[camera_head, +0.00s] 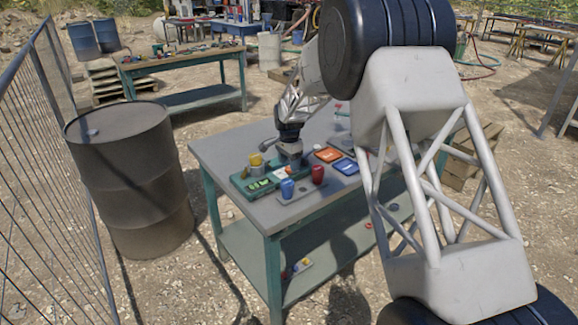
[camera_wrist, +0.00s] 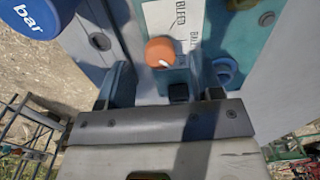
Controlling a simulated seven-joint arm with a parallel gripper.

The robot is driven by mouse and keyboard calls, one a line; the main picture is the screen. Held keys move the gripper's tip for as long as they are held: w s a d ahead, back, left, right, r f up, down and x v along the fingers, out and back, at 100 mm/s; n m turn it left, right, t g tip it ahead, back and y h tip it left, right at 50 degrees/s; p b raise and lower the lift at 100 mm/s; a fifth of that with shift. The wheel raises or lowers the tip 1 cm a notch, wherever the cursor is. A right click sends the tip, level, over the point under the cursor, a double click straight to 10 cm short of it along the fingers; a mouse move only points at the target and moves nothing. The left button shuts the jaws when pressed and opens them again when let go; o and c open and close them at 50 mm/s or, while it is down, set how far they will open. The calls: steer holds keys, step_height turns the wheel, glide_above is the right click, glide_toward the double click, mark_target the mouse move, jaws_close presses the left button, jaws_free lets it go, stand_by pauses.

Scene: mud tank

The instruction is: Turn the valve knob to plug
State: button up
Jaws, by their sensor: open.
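The valve knob (camera_wrist: 160,52) is a round orange knob with a white pointer mark, seen in the wrist view on a teal panel (camera_wrist: 240,35). A white label (camera_wrist: 172,18) beside it reads "BLEED" and another word that is partly cut off; I cannot read "plug". My gripper (camera_wrist: 165,78) is open, its two fingers apart with the knob just beyond the gap between them. I cannot tell whether they touch it. In the head view my gripper (camera_head: 291,158) is low over the green panel (camera_head: 242,183) on the table and hides part of it.
The grey-topped table (camera_head: 215,150) also holds a blue cup-like piece (camera_head: 287,188), a red one (camera_head: 318,174), and orange (camera_head: 327,155) and blue (camera_head: 344,166) trays. A rusty barrel (camera_head: 130,180) and a wire fence (camera_head: 40,190) stand to the left.

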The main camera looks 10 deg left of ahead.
steer(key=shift+r, duration=2.95)
steer(key=shift+d, duration=0.1)
steer(key=shift+s+d+r, duration=0.15)
steer(key=shift+s+r, duration=0.05)
steer(key=shift+r, duration=0.05)
steer(key=s+d+r+n, duration=0.1)
steer(key=s+d+r, duration=0.55)
steer(key=s, duration=0.25)
steer(key=s+d+r+n+t, duration=0.1)
steer(key=s+d+r+n, duration=0.1)
steer(key=s+d+r, duration=0.45)
steer(key=s+d+r+n, duration=0.1)
steer(key=s+d+r, duration=0.3)
steer(key=s+d, duration=0.5)
steer(key=s+d+f+n, duration=0.1)
steer(key=s+d, duration=0.2)
steer(key=s, duration=0.8)
steer(key=s+d+f+n+t, duration=0.1)
steer(key=s+d+n, duration=0.1)
steer(key=s, duration=0.9)
steer(key=s+d+f+n, duration=0.1)
steer(key=s+d, duration=0.3)
steer(key=s, duration=0.7)
steer(key=shift+s+d+f+t, duration=0.15)
steer(key=shift+d+f+t, duration=0.15)
steer(key=shift+f, duration=0.1)
steer(key=shift+c, duration=0.4)
